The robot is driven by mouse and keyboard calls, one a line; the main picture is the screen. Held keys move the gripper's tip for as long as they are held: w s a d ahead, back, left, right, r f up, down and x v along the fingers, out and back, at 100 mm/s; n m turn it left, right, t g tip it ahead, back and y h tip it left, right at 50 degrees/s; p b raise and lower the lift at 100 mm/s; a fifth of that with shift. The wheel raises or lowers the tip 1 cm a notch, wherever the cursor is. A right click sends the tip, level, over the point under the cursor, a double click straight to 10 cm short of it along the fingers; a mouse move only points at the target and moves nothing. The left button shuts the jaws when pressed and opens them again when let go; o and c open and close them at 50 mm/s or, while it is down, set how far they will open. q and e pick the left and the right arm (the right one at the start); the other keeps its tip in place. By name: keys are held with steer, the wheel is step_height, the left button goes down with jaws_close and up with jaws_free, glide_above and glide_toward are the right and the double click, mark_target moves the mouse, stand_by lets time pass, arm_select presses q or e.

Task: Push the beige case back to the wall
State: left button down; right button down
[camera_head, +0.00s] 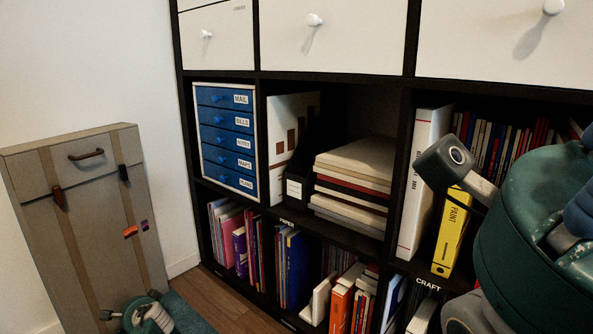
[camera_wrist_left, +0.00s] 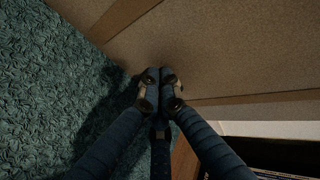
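The beige case (camera_head: 95,215) stands on end at the left in the head view, close in front of the white wall. It has a dark handle, two tan straps and small orange and purple stickers. I cannot tell whether its back touches the wall. My left gripper is low in front of the case; the head view shows its wrist, with the fingers hidden. In the left wrist view the left gripper (camera_wrist_left: 159,90) has its fingertips together, at or very near the case's face (camera_wrist_left: 215,55), with nothing seen between them. My right gripper is not in view.
A black shelf unit (camera_head: 259,140) with books, binders and blue drawers (camera_head: 226,135) stands right of the case. A strip of wooden floor (camera_head: 225,300) lies before it. A teal carpet (camera_wrist_left: 50,90) covers the floor by the case. My right arm fills the right side.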

arm_select(q)
steer(key=shift+w+a+r, duration=0.1)
steer(key=shift+r, duration=0.1)
steer(key=shift+s+d+r+p, duration=0.1)
steer(key=shift+s+d+p, duration=0.3)
steer(key=shift+p, duration=0.6)
steer(key=s+d+p, duration=0.2)
steer(key=d+p, duration=0.1)
steer(key=shift+s+d, duration=0.15)
steer(key=shift+s, duration=0.15)
steer(key=shift+s+d+p, duration=1.95)
steer(key=shift+d+p, duration=0.2)
steer(key=shift+d, duration=0.1)
steer(key=shift+s+d+f, duration=0.2)
steer(key=shift+s+d, duration=0.05)
steer(key=shift+f, duration=0.1)
